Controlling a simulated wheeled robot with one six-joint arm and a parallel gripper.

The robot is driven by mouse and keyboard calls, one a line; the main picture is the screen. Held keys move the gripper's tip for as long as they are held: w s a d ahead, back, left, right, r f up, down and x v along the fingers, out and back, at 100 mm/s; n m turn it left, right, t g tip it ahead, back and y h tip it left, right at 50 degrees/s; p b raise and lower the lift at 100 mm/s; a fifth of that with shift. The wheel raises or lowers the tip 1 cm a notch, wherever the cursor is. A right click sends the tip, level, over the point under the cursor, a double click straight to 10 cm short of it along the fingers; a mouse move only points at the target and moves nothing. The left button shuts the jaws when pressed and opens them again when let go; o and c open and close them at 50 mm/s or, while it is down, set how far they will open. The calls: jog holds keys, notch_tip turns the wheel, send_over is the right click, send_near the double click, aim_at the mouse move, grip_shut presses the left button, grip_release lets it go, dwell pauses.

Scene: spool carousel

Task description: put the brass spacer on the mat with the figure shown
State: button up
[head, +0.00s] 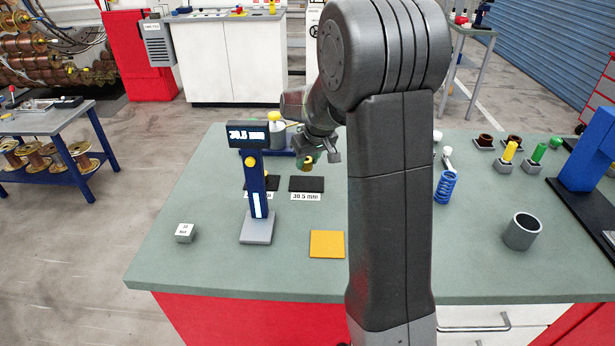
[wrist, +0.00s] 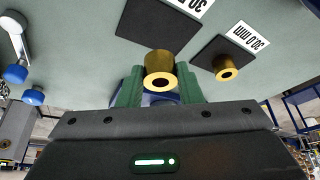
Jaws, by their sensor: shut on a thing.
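My gripper (head: 305,161) is shut on a brass spacer (wrist: 160,70), which sits between its green fingers. In the head view the held spacer (head: 308,161) is above the far edge of a dark mat (head: 306,184) labelled 30.5 mm. That mat looks bare; it also shows in the wrist view (wrist: 150,26), its label partly cut off. A second dark mat (wrist: 206,53) reads 30.0 mm in the wrist view and carries another brass spacer (wrist: 226,70). In the head view that mat is partly hidden behind the gauge. The gauge display (head: 248,134) reads 30.5 mm.
The blue gauge column (head: 256,190) stands left of the bare mat. A grey cup (head: 522,231) and blue spring (head: 445,187) are at right, beyond my arm.

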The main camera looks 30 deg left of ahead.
aim_at(310, 169)
jog(key=shift+f, duration=2.65)
jog(key=o, duration=1.2)
jog(key=shift+c, duration=0.2)
jog(key=shift+r, duration=0.1)
jog(key=shift+r, duration=0.2)
jog(key=v, duration=1.1)
jog(key=shift+d+r, duration=0.2)
jog(key=shift+r, duration=0.1)
jog(key=shift+s+f, duration=0.1)
